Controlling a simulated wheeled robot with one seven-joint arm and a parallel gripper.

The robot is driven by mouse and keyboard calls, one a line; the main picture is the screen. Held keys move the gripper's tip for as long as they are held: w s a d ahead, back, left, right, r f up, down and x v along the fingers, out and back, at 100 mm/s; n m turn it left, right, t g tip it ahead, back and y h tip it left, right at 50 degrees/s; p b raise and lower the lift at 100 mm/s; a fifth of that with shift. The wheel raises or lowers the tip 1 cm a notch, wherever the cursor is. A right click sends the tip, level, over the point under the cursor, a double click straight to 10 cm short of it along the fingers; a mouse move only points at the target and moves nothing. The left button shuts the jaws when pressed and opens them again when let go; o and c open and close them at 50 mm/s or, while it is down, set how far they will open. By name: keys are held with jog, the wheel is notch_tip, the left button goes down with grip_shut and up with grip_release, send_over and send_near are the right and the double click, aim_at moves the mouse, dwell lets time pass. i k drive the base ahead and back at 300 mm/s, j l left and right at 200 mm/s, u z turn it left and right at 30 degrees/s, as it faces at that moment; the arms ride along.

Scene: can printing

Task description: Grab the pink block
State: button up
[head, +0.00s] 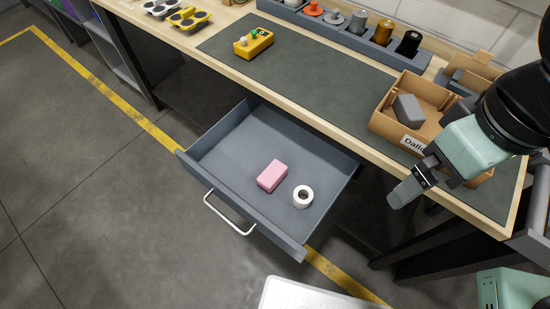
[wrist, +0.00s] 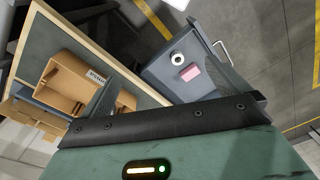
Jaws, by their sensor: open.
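The pink block (head: 272,176) lies flat in the open grey drawer (head: 222,137), near its middle. It also shows in the wrist view (wrist: 189,73), beside the white roll. My gripper (head: 402,190) is to the right of the drawer in the head view, beside the table's front edge, well apart from the block. It is open and empty. In the wrist view, my gripper (wrist: 172,95) shows its two dark fingers spread apart, with the drawer beyond them.
A white roll (head: 296,203) lies in the drawer close to the block. A labelled cardboard box (head: 388,123) holding a grey block (head: 408,108) stands on the table near my arm. The drawer's front handle (head: 228,215) sticks out over open floor.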

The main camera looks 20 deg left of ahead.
aim_at(275, 173)
jog(key=j+z, duration=0.2)
jog(key=z, duration=0.2)
jog(key=j+z, duration=0.2)
jog(key=z, duration=0.2)
jog(key=j+z, duration=0.2)
jog(key=z, duration=0.2)
jog(key=k+j+z, duration=0.15)
jog(key=j, duration=0.3)
jog(key=k+j+z, duration=0.15)
jog(key=j, duration=0.25)
jog(key=k+j+z, duration=0.15)
jog(key=j, duration=0.3)
jog(key=k+j+z, duration=0.15)
jog(key=j, duration=0.2)
jog(key=k+j+z, duration=0.15)
jog(key=k+j, duration=0.35)
jog(key=j, duration=0.15)
jog(key=k+j, duration=0.35)
jog(key=j, duration=0.3)
